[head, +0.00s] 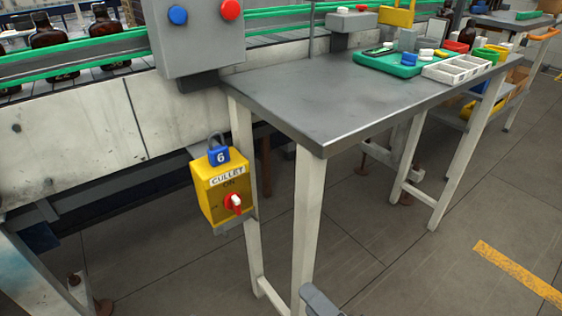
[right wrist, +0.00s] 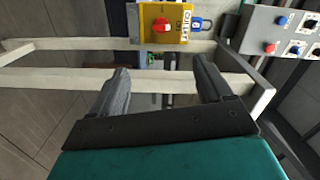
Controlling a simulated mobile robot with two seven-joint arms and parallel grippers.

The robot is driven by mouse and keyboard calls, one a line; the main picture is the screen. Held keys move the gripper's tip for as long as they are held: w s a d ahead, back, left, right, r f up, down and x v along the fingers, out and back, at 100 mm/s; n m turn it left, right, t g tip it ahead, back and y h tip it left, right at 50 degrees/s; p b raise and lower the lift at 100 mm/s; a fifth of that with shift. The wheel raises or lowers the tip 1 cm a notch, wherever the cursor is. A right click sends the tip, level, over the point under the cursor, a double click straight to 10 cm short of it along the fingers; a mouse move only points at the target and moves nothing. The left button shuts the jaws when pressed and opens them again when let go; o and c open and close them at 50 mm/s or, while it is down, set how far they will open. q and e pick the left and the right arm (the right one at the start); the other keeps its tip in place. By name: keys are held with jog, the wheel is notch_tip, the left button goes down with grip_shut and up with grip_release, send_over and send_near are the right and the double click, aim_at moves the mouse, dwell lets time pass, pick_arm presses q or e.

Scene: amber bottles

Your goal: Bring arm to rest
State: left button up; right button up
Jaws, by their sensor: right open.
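My right gripper (right wrist: 161,66) is open and empty in the right wrist view, its two dark fingers spread apart. In the head view only a small grey piece of it (head: 318,302) shows at the bottom edge, below the near table leg. The yellow switch box (head: 226,190) labelled CULLET hangs at the table's left leg. Its red knob (head: 233,203) points near ON, and a blue padlock (head: 218,155) marked 6 sits at its top. The box also shows beyond the fingers in the right wrist view (right wrist: 150,24), apart from them. My left gripper is not in view.
The grey table (head: 310,90) stands at centre, its white legs near my right gripper. A green tray (head: 385,64) and a white divided tray (head: 455,70) lie on it. A conveyor with amber bottles (head: 105,24) runs at upper left.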

jog(key=d+f+n+g+h, duration=0.3)
jog(key=d+f+n+h, duration=0.35)
jog(key=n, duration=0.35)
pick_arm(q)
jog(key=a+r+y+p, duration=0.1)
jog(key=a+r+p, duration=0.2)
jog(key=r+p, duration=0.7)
jog(key=p, duration=0.4)
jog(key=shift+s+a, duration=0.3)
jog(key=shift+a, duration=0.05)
pick_arm(e)
jog(key=s+d+r+h, duration=0.2)
jog(key=d+r, duration=0.2)
jog(key=r, duration=0.5)
jog(key=shift+d+r+n, duration=0.25)
jog(key=shift+d+n, duration=0.05)
jog(key=shift+s+h, duration=0.1)
jog(key=shift+h, duration=0.15)
